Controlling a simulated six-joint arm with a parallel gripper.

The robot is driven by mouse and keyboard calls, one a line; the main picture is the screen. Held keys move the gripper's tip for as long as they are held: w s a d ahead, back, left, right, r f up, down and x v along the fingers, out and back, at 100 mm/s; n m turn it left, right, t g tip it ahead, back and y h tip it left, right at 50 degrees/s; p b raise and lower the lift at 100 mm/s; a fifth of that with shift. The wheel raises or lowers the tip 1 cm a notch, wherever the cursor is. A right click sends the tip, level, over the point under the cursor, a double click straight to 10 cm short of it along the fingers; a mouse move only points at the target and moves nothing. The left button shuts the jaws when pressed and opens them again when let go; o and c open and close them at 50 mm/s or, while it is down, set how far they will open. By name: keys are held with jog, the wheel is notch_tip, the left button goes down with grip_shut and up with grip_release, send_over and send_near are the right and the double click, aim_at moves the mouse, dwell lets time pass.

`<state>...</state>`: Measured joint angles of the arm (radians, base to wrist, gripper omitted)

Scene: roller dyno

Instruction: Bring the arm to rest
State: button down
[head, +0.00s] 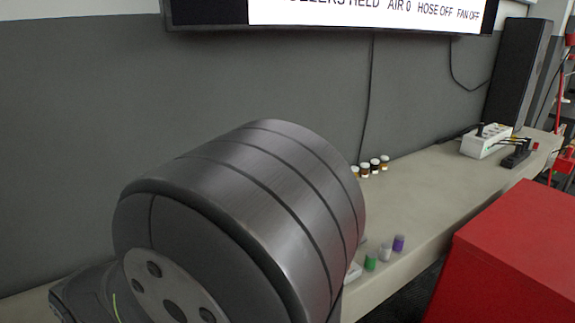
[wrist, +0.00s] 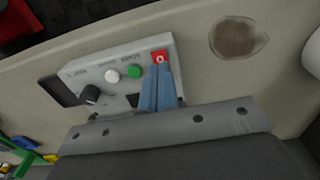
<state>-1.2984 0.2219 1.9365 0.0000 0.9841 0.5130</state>
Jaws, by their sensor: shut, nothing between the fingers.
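My gripper (wrist: 158,68) shows in the wrist view as two blue fingers pressed together, with nothing between them. Its tips lie over the right end of a grey control box (wrist: 122,57), just below a red square with a white mark (wrist: 160,56). I cannot tell whether the tips touch the box. The box also carries a green button (wrist: 134,71), a white button (wrist: 112,75) and a black knob (wrist: 91,94). The fingers hide part of the box's right side. In the head view the gripper does not show; a large part of my arm fills the lower left and middle.
A pale bench (head: 432,187) runs along the grey wall. Small bottles (head: 375,164) and coloured vials (head: 398,243) stand on it. A white power box (head: 486,141), a black speaker (head: 517,70) and a red cabinet (head: 515,262) are at right. The wall screen (head: 350,10) reads "HOSE OFF FAN OFF".

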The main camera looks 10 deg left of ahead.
notch_tip(320, 180, down, 2)
jog(key=shift+f, duration=0.1)
jog(key=shift+r, duration=0.2)
notch_tip(320, 180, up, 22)
jog(key=a, duration=0.1)
jog(key=shift+w+r, duration=0.25)
jog(key=shift+w, duration=0.2)
dwell(1.0)
